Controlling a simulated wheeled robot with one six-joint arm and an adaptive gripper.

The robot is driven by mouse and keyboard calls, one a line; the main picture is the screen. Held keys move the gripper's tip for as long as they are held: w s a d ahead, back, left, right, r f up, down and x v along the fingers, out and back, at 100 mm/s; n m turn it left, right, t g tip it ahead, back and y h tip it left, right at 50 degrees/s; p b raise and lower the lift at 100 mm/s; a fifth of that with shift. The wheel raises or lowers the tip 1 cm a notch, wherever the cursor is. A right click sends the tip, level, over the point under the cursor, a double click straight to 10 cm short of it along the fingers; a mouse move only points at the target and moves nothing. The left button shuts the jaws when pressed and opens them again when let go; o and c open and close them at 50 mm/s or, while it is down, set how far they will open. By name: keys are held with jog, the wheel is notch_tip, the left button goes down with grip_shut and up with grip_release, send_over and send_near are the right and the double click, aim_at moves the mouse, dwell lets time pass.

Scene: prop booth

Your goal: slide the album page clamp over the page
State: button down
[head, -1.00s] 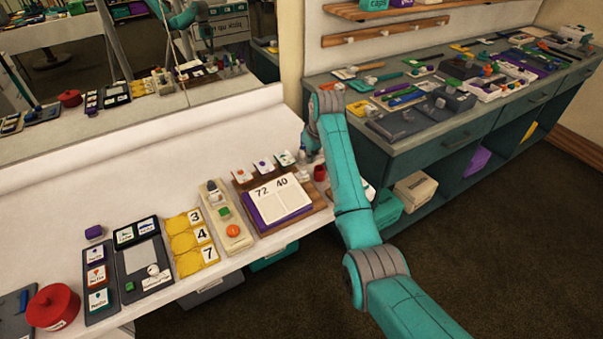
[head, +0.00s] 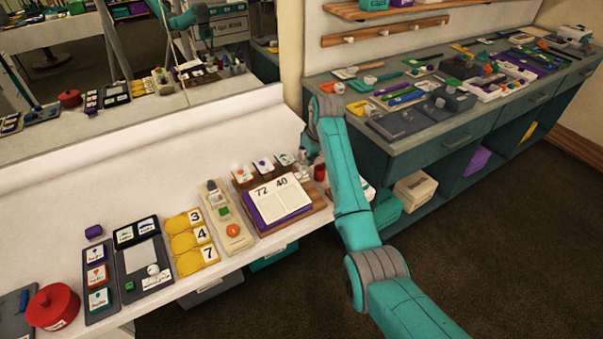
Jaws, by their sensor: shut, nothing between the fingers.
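An open album (head: 284,203) with a purple cover and white pages reading 72 and 40 lies on a brown wooden board (head: 318,205) near the front edge of the white counter. I cannot make out the page clamp for certain at this size. My gripper (head: 305,160) is at the far right end of the counter, beyond the board and right of the small cards behind the album. It is small and partly hidden by my arm. It looks shut and empty, apart from the album.
Small cards (head: 263,166) stand behind the album. A red cylinder (head: 319,173) stands close to my gripper. A beige panel with buttons (head: 227,218) and yellow number tiles (head: 190,240) lie to the left. The back of the white counter (head: 150,165) is clear.

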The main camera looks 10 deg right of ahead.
jog(key=shift+f, duration=0.1)
dwell(0.6)
jog(key=shift+f, duration=1.65)
jog(key=shift+s+a, duration=0.2)
jog(key=shift+a, duration=0.45)
jog(key=shift+r, duration=0.15)
jog(key=shift+w+d+r, duration=0.1)
jog(key=shift+r, duration=1.35)
jog(key=shift+d+r, duration=0.1)
jog(key=shift+r, duration=1.35)
